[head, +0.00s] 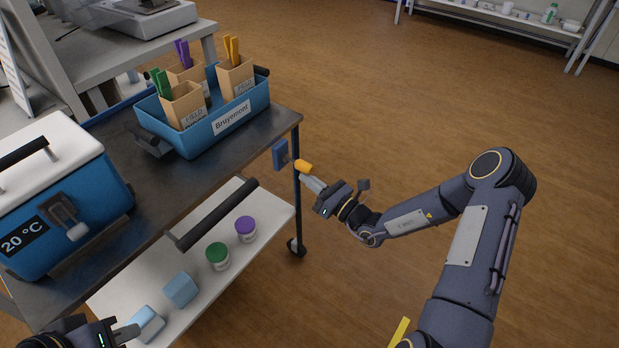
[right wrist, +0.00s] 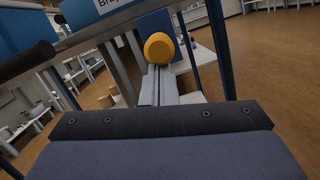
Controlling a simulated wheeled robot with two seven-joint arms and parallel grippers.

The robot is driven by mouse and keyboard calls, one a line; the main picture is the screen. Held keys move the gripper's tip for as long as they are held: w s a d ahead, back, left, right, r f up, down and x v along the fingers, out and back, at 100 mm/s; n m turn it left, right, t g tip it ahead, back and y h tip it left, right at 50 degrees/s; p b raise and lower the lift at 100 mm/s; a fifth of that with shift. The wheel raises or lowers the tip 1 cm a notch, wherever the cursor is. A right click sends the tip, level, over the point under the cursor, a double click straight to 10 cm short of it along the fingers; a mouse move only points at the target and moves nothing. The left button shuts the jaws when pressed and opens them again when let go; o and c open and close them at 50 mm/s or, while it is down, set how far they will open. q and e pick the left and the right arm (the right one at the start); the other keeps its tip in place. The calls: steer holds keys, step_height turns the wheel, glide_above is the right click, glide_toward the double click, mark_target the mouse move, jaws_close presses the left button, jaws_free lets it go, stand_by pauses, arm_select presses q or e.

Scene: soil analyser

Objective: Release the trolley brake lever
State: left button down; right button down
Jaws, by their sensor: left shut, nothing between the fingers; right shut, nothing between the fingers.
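The brake lever's yellow knob (head: 303,166) sits at the trolley's right corner beside a blue plate (head: 280,154) on the trolley (head: 262,142). My right gripper (head: 312,183) is shut and empty, its fingertips right at the knob. In the right wrist view the yellow knob (right wrist: 159,48) stands just beyond the tips of the shut fingers; I cannot tell whether they touch. My left gripper (head: 130,332) is shut and empty at the bottom left, close to a light blue block (head: 147,322) on the lower shelf.
A blue tray (head: 200,140) holding pots of coloured sticks and a blue cool box (head: 75,190) stand on the trolley top. The lower shelf (head: 215,275) holds green-lidded and purple-lidded jars and blue blocks. A black handle bar (head: 215,215) juts out.

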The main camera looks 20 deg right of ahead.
mark_target(303, 166)
steer(key=shift+s+d+r+g+h+p, duration=0.1)
steer(key=shift+r+g+h+p, duration=0.6)
steer(key=shift+p, duration=1.55)
steer(key=shift+s+d+r+g+h+p, duration=0.1)
steer(key=shift+r+g+h+p, duration=0.2)
steer(key=shift+r+g+p, duration=1.35)
steer(key=shift+a+f+t+p, duration=0.1)
steer(key=shift+f+t+p, duration=0.35)
steer(key=shift+p, duration=0.7)
steer(key=shift+r, duration=0.3)
steer(key=shift+w+r, duration=0.1)
steer(key=shift+r, duration=0.05)
